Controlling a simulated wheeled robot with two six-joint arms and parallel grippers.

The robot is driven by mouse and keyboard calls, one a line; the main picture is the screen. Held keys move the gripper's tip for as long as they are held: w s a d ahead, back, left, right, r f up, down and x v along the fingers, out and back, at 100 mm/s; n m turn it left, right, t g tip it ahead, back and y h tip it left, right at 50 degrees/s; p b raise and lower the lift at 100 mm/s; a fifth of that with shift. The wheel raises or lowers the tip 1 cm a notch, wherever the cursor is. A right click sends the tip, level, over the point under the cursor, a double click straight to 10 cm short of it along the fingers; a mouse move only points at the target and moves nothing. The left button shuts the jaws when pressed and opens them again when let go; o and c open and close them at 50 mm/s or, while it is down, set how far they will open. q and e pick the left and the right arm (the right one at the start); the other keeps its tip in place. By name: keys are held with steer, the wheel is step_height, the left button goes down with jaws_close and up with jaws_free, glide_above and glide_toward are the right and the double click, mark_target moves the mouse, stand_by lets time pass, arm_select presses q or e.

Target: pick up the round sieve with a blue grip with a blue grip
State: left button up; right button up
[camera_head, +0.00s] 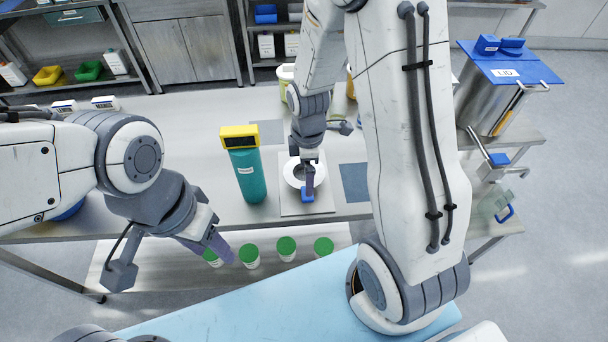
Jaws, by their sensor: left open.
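My left gripper (222,248) is open and empty, low at the left, in front of the table's near edge and beside green-capped jars.
A teal device with a yellow top (245,165) stands left of the sieve. Several green-capped jars (286,249) stand in a row below the table edge. A steel pot with a blue lid (484,100) is at the right. The table's left part is mostly clear.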

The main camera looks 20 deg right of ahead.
steer(key=shift+w+f+p, duration=0.1)
steer(key=shift+f+p, duration=0.6)
steer(key=shift+f, duration=2.45)
steer(key=c, duration=1.2)
steer(key=shift+r, duration=0.15)
